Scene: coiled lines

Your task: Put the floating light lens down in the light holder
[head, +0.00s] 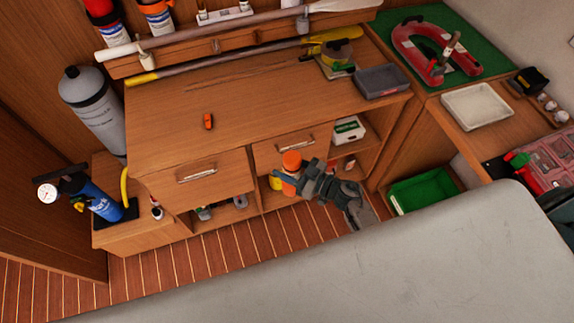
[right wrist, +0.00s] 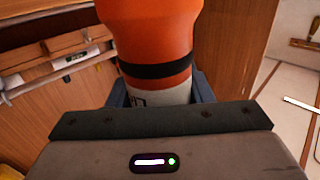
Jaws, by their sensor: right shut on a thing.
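My right gripper (head: 286,177) is shut on the floating light (head: 291,160), in front of the cabinet's drawers. In the right wrist view the light (right wrist: 150,35) shows a wide orange body, a black band and a pale lower part between the fingers; its top is out of frame. A white bracket with short uprights (head: 225,14) stands on the back shelf and may be the light holder; I cannot tell for sure. The held light is well apart from it. My left gripper is not in view.
The wooden worktop (head: 250,105) is mostly clear, with a small orange object (head: 208,121) on it. A long pole (head: 215,63) lies along the back. A grey tray (head: 382,81) sits at its right. A grey cylinder (head: 92,105) stands at the left.

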